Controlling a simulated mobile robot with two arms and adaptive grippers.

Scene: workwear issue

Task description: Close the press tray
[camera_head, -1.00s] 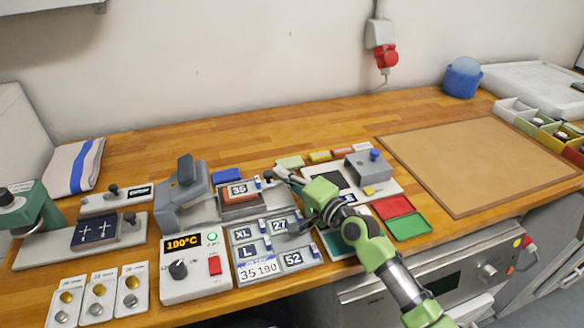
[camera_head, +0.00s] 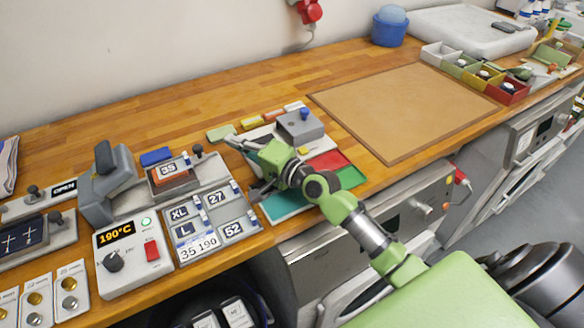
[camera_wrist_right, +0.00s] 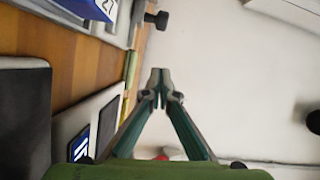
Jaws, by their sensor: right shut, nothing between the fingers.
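The grey press (camera_head: 108,185) stands on the bench at the left, its head raised. Its tray (camera_head: 172,184) sits out on the right side of the press, with an orange-and-white patch marked 35 on it. A dark knob (camera_head: 197,151) stands at the tray's right end. My right gripper (camera_head: 230,140) is shut and empty, to the right of the knob and apart from it. Its closed fingertips also show in the right wrist view (camera_wrist_right: 160,76), with a dark knob above them. My left gripper is not in view.
The control box (camera_head: 130,255) shows 190°C in front of the press. A grey holder of size labels (camera_head: 205,222) lies in front of the tray. A grey block with a blue knob (camera_head: 300,127) stands to the right. A brown mat (camera_head: 400,110) lies bare at the right.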

